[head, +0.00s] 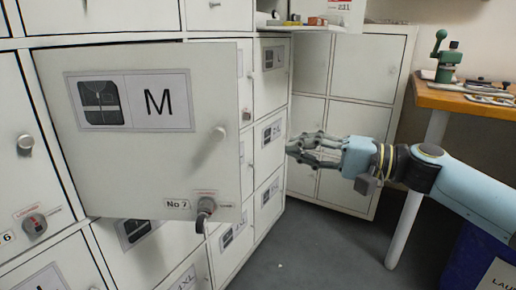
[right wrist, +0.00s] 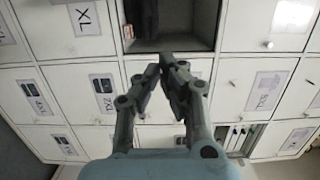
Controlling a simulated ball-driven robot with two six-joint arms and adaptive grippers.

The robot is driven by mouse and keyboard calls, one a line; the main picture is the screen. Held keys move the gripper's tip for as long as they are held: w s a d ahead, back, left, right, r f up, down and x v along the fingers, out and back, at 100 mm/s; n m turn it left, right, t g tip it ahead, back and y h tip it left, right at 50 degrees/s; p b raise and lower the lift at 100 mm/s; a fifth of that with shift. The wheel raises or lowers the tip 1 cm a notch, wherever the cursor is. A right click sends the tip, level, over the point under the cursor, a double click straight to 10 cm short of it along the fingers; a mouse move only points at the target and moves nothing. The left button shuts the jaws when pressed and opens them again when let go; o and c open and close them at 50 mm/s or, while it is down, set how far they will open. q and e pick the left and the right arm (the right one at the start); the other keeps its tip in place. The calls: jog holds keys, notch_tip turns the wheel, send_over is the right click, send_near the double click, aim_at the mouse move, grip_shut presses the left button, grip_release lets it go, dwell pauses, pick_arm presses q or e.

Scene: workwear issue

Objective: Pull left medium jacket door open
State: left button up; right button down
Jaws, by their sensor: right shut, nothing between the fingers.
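The jacket door marked M (head: 150,165) stands swung out from the locker front in the head view, covering doors behind it. It has a jacket picture, a round knob (head: 218,133) near its right edge, and a lock (head: 205,207) by a "No 7" tag. My right gripper (head: 293,150) is shut and empty, to the right of the door and apart from it. In the right wrist view its fingertips (right wrist: 168,62) come together in front of a dark open compartment (right wrist: 172,25). My left gripper is not in view.
More closed locker doors (head: 270,145) surround the open one. A plain white cabinet (head: 355,75) stands behind my right gripper. A wooden workbench (head: 465,103) with a green press (head: 446,58) is at the right. Grey floor (head: 310,245) is clear below.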

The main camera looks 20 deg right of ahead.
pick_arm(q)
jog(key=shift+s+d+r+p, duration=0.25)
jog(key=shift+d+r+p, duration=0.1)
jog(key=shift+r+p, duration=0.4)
pick_arm(e)
jog(key=w+a, duration=0.3)
jog(key=a, duration=0.5)
jog(key=shift+a, duration=0.35)
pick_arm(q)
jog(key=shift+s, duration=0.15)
pick_arm(e)
jog(key=shift+s, duration=0.15)
